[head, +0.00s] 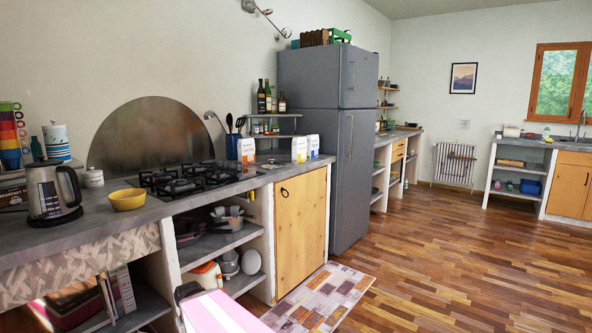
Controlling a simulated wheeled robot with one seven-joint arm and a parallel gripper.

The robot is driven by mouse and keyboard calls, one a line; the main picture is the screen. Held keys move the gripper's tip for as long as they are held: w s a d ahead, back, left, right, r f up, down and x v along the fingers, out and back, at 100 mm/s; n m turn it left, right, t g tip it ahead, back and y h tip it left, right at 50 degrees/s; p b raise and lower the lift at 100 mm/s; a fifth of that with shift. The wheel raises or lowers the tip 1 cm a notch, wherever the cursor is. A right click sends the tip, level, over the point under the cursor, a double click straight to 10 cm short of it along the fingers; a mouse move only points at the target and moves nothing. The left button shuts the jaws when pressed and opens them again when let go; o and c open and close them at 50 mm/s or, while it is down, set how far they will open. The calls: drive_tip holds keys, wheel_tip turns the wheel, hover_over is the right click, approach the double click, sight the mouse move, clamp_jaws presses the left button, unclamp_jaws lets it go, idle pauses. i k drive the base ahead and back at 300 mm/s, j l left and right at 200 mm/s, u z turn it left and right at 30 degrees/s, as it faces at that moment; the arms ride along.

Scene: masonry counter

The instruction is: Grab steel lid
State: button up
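I cannot pick out a steel lid for certain. Steel-grey cookware (229,219) sits in a cluttered group on the upper open shelf under the hob, and a lid may be among it, too small to tell. A steel pot (229,264) stands on the shelf below, beside a pale round disc (250,262). A large half-round metal sheet (150,136) stands upright against the wall behind the hob. My gripper is not in view.
The counter (110,222) holds a kettle (47,189), a yellow bowl (128,199) and a black gas hob (185,180). A wooden cupboard door (300,228) is right of the shelves, then a grey fridge (327,130). A patterned mat (322,298) lies in front; open floor (450,260) extends right.

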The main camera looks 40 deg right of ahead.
sight(271, 165)
drive_tip(key=l+z, duration=0.1)
drive_tip(key=z, duration=1)
